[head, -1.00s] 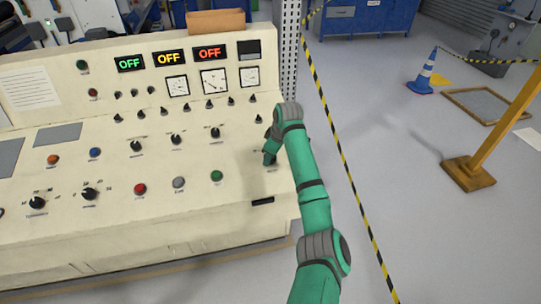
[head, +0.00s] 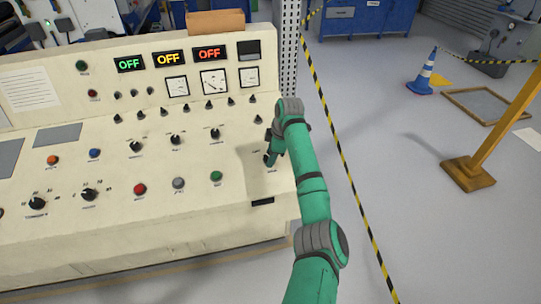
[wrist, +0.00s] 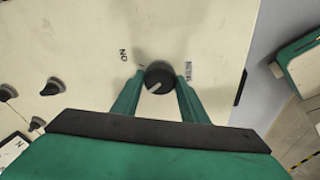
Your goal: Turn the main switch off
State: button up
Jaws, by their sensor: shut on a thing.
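The main switch is a round black knob (wrist: 160,74) with a pale pointer line, on the cream panel in the wrist view. The pointer slants toward the lower left of that view. A label reading ON lies left of the knob, and another small label, hard to read, lies right. My gripper (wrist: 159,80) is shut on the knob, one green finger on each side. In the head view my gripper (head: 270,158) is at the right end of the console and mostly hides the knob.
The cream console (head: 150,222) carries several other knobs and buttons. A green button (head: 216,176) sits left of my gripper. Three displays (head: 168,57) read OFF. A striped barrier tape (head: 345,170) runs along the floor to the right. A blue cone (head: 424,75) stands beyond.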

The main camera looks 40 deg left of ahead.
jog(key=shift+a+r, duration=0.1)
jog(key=shift+r, duration=0.05)
jog(key=o, duration=1)
jog(key=shift+o, duration=0.2)
jog(key=v, duration=1)
jog(key=shift+r, duration=0.3)
jog(key=shift+s, duration=0.1)
